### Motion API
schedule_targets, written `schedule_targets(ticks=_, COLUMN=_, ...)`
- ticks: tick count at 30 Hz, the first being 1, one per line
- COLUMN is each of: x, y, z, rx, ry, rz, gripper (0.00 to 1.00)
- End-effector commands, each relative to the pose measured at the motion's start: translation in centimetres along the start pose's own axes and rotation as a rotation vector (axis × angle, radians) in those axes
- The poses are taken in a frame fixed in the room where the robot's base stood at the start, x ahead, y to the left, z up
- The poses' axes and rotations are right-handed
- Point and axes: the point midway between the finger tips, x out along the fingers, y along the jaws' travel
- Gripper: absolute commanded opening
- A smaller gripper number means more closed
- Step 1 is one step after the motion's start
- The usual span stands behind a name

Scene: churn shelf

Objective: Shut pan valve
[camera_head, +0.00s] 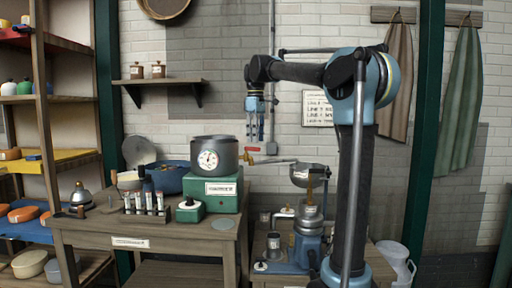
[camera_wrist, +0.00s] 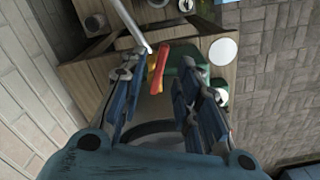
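The pan (camera_head: 213,156) is a grey metal pot with a round dial on its front, standing on a green box-shaped base. The pan valve's red handle (camera_head: 250,149) is at the pan's right side, beside a pale pipe that runs right. In the wrist view the handle (camera_wrist: 158,68) is red with a yellow part, next to the pipe (camera_wrist: 133,25). My gripper (camera_head: 256,138) points down just above the handle. Its fingers (camera_wrist: 158,84) are spread apart, with the handle between or just beyond their tips. I cannot tell whether they touch it. The pan is partly hidden in the wrist view.
A metal bowl (camera_head: 314,176) on a blue machine stands right of the pan. A small green box (camera_head: 190,211) and a rack of vials (camera_head: 147,205) are on the wooden table (camera_head: 180,234) at the front. The wall above the pan is clear.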

Motion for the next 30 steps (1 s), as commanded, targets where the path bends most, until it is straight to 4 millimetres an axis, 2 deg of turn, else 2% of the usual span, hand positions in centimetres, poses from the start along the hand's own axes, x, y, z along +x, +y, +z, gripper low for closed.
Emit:
schedule_targets(ticks=3, x=1.7, y=0.0, z=0.0, rx=0.000, ry=0.000, rz=0.000, gripper=0.30)
schedule_targets(ticks=9, x=3.4, y=0.0, z=0.0, rx=0.000, ry=0.000, rz=0.000, gripper=0.30)
schedule_targets(ticks=20, x=3.7, y=0.0, z=0.0, rx=0.000, ry=0.000, rz=0.000, gripper=0.30)
schedule_targets(ticks=24, x=3.7, y=0.0, z=0.0, rx=0.000, ry=0.000, rz=0.000, gripper=0.00)
schedule_targets(ticks=30, x=3.7, y=0.0, z=0.0, rx=0.001, ry=0.000, rz=0.001, gripper=0.00)
